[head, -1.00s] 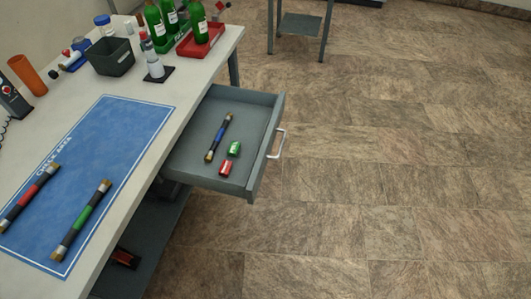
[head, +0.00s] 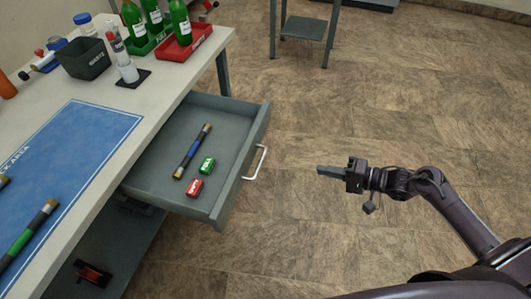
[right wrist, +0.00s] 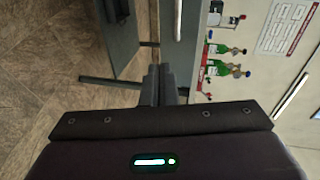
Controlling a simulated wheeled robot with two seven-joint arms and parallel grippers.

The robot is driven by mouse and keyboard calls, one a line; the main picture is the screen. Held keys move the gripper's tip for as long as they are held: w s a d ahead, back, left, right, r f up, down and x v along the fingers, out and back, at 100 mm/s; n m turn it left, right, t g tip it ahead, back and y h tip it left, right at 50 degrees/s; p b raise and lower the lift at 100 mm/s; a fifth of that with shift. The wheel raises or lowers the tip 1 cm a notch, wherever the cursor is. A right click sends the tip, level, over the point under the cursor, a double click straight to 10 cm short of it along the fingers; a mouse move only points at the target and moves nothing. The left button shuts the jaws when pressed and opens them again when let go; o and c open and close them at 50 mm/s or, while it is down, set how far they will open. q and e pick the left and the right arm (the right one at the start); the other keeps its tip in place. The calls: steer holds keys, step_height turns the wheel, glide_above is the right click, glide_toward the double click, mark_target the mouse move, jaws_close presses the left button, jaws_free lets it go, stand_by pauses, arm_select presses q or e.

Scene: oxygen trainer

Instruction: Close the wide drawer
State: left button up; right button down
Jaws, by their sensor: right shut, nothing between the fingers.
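The wide drawer (head: 186,197) is grey and stands open, pulled out from under the bench toward the right in the head view. Its pale bar handle (head: 256,163) is on the front panel. Inside lie a dark tube with a blue band (head: 193,151), a green can (head: 207,165) and a red can (head: 194,187). My right gripper (head: 325,171) is shut and empty, to the right of the handle with a clear gap, pointing left toward it. Its fingers also show in the right wrist view (right wrist: 158,82). My left gripper is in neither view.
The bench (head: 150,98) carries a blue mat (head: 75,150), a black bin (head: 83,60), and green bottles in a red tray (head: 187,45) and a green tray. A lower shelf holds a red and black item (head: 92,273). Open floor lies right of the drawer.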

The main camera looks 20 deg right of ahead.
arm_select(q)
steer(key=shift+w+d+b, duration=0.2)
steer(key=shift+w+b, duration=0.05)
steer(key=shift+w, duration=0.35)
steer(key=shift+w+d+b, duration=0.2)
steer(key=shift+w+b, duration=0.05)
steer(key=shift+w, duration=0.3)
arm_select(e)
steer(key=w+a+y, duration=0.1)
steer(key=w+a, duration=0.6)
steer(key=a, duration=0.5)
steer(key=shift+w+a+g, duration=0.3)
steer(key=shift+a+g, duration=0.1)
